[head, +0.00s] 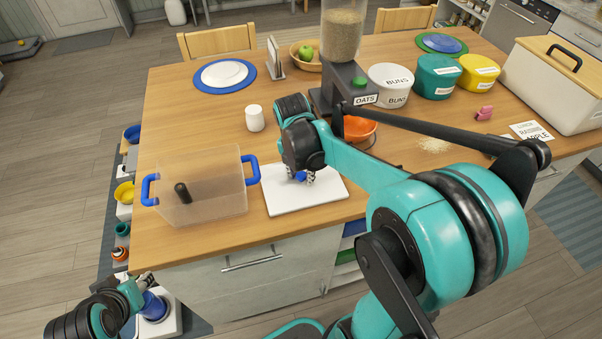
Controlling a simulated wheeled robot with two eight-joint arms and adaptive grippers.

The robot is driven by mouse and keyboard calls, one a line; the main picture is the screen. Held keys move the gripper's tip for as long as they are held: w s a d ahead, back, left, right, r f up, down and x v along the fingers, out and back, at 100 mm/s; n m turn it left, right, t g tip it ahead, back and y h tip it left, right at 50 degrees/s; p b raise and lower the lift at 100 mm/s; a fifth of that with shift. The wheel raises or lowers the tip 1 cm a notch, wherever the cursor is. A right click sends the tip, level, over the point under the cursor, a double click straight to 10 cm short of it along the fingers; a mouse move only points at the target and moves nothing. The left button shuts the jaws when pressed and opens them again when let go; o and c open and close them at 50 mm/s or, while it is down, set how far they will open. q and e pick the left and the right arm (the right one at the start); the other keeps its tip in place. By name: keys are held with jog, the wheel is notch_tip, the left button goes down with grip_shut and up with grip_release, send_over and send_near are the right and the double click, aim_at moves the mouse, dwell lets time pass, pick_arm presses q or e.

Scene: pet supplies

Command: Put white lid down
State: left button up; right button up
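The white lid (325,193) is a flat rectangular panel with a blue knob (300,177). It lies level at the front of the wooden table, right of a clear bin with blue handles (220,203). I cannot tell whether it rests on the table or hangs just above it. My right gripper (300,178) points down over the lid, with its fingers on both sides of the blue knob. My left gripper (145,281) is low at the bottom left, off the table, by a blue item (154,305); its fingers are too small to read.
The bin holds a dark cylinder (182,193). A white jar (254,118) stands behind the lid. An orange bowl (358,128) and the oats dispenser (345,78) are to the right. The table's middle left is clear.

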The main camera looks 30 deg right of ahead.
aim_at(298, 185)
jog(key=shift+r, duration=0.15)
notch_tip(298, 185, up, 12)
jog(key=s+a+p, duration=0.1)
jog(key=a+p, duration=0.1)
jog(key=p, duration=0.3)
jog(key=s+a+f+m+t, duration=0.2)
jog(key=s+a+m+t, duration=0.1)
jog(key=m, duration=0.9)
jog(key=s+a+f+m+t+y, duration=0.1)
jog(key=s+a+m+t, duration=0.2)
jog(key=m, duration=0.9)
jog(key=s+a, duration=0.2)
jog(key=s, duration=0.2)
jog(key=shift+a+f+y, duration=0.2)
jog(key=shift+f+y, duration=0.1)
jog(key=shift+f, duration=0.1)
